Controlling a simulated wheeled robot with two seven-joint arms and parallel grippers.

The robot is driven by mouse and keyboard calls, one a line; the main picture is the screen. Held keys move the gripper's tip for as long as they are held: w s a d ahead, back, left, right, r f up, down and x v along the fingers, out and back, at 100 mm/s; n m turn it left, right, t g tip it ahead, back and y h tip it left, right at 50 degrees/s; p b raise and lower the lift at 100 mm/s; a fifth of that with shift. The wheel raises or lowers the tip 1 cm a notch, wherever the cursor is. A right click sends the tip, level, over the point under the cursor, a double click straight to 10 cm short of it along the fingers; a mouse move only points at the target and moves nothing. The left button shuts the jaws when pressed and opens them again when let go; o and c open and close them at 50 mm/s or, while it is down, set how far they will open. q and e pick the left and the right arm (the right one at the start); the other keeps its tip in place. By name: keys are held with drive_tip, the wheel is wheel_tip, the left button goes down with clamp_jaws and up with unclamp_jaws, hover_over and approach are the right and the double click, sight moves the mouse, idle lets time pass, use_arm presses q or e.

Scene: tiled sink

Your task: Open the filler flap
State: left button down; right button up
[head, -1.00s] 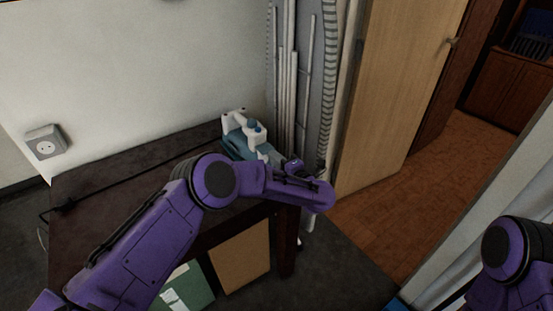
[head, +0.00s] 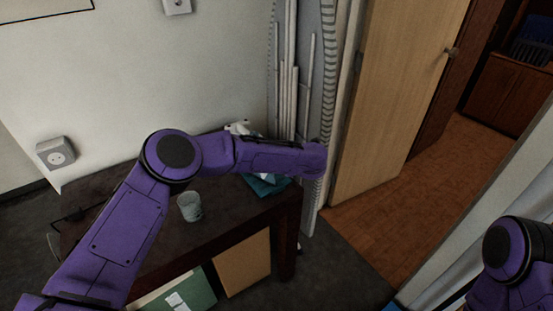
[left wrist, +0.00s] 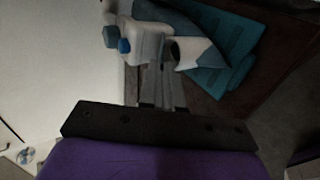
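A white and blue-teal steam iron (head: 236,128) stands on the dark table (head: 222,225), mostly hidden behind my left arm in the head view. In the left wrist view the iron (left wrist: 150,40) shows its white body and two small blue parts near its left end; I cannot tell which part is the filler flap. The iron is next to a teal base (left wrist: 215,60). My left gripper (left wrist: 157,70) has its fingers together, their tips close to the white body; contact is unclear. My left gripper is hidden in the head view. My right gripper is out of view.
A clear cup (head: 190,207) stands on the table in front of my left arm. A wall socket (head: 56,153) is at the left. White poles (head: 290,90) and a wooden door (head: 395,95) stand beyond the table's right end. The table's front left is mostly clear.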

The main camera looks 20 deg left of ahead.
use_arm(q)
drive_tip(key=r+g+h+p, duration=0.1)
drive_tip(key=w+a+r+g+h+p, duration=0.1)
drive_tip(key=h, duration=0.1)
drive_tip(key=shift+w+a+r, duration=0.1)
drive_tip(key=shift+a+r, duration=0.15)
drive_tip(key=shift+a, duration=0.05)
drive_tip(key=shift+w+a+r+g+h+p, duration=0.25)
drive_tip(key=shift+a+g+h+p, duration=0.1)
drive_tip(key=shift+g+h, duration=0.15)
drive_tip(key=shift+w+a+r+g+h+p, duration=0.15)
drive_tip(key=shift+w+a+g+h+p, duration=0.15)
drive_tip(key=shift+g+h, duration=0.15)
drive_tip(key=shift+w+a+r, duration=0.15)
drive_tip(key=shift+w+a, duration=0.25)
drive_tip(key=shift+a, duration=0.15)
drive_tip(key=shift+w+a+r, duration=0.15)
drive_tip(key=shift+w+a, duration=0.2)
drive_tip(key=shift+a, duration=0.15)
drive_tip(key=shift+a+r, duration=0.1)
drive_tip(key=shift+a, duration=0.15)
drive_tip(key=c, duration=1.5)
unclamp_jaws()
drive_tip(key=shift+w, duration=0.1)
drive_tip(key=shift+o, duration=0.9)
drive_tip(key=shift+w+a, duration=0.1)
